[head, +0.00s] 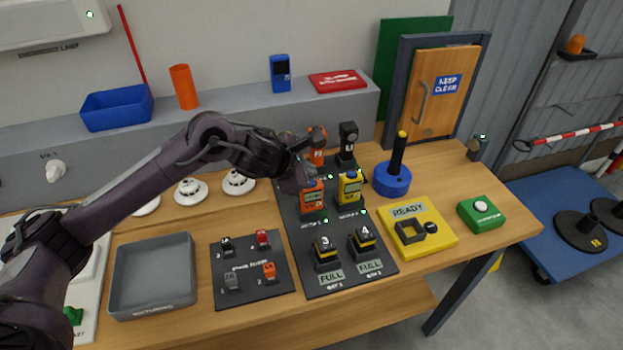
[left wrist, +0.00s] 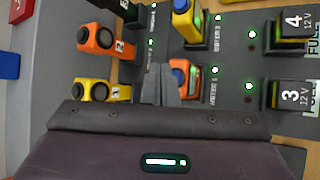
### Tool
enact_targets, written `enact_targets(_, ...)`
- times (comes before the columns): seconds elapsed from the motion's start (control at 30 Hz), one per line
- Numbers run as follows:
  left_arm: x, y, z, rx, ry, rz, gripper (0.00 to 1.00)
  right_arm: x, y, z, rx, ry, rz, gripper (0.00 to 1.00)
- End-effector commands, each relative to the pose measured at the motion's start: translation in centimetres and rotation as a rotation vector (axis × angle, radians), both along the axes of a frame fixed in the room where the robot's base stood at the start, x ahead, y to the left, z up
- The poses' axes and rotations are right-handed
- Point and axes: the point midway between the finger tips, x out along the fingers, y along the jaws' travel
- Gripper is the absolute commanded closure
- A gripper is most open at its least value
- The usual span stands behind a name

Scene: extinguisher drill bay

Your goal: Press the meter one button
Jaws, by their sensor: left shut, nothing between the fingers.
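An orange meter (head: 312,197) with a grey display stands on the black board (head: 345,277), with a yellow meter (head: 350,188) to its right. My left gripper (head: 306,176) is shut and empty, right at the top of the orange meter. In the left wrist view its closed fingers (left wrist: 160,82) are beside the orange meter (left wrist: 181,76) and partly cover it; contact cannot be told. The yellow meter (left wrist: 187,22) is apart from the fingers. My right gripper is not in view.
Behind the meters stand an orange device (head: 317,146) and a black one (head: 347,139); a yellow one (left wrist: 104,90) shows in the left wrist view. Battery 3 (head: 326,254) and battery 4 (head: 363,244) stand in front. A blue base with a black stick (head: 392,180) is right.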

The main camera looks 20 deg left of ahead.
Motion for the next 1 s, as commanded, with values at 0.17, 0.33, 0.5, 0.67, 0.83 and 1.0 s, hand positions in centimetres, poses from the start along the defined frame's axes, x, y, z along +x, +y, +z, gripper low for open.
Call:
enact_targets(0.17, 0.0, 0.0, 2.2, 0.000, -0.001, 0.000, 1.00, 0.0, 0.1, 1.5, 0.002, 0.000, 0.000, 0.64)
enact_targets(0.33, 0.0, 0.0, 3.9, 0.000, -0.002, -0.001, 1.00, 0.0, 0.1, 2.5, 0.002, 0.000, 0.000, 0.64)
enact_targets(0.5, 0.0, 0.0, 5.2, 0.001, -0.001, 0.000, 1.00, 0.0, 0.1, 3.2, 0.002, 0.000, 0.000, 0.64)
enact_targets(0.67, 0.0, 0.0, 5.1, 0.000, 0.000, 0.000, 1.00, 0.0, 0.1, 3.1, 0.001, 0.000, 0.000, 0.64)
enact_targets(0.83, 0.0, 0.0, 5.1, 0.000, 0.000, 0.000, 1.00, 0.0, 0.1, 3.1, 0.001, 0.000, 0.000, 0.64)
enact_targets(1.0, 0.0, 0.0, 5.1, 0.000, 0.000, 0.000, 1.00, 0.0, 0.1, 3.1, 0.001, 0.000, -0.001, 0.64)
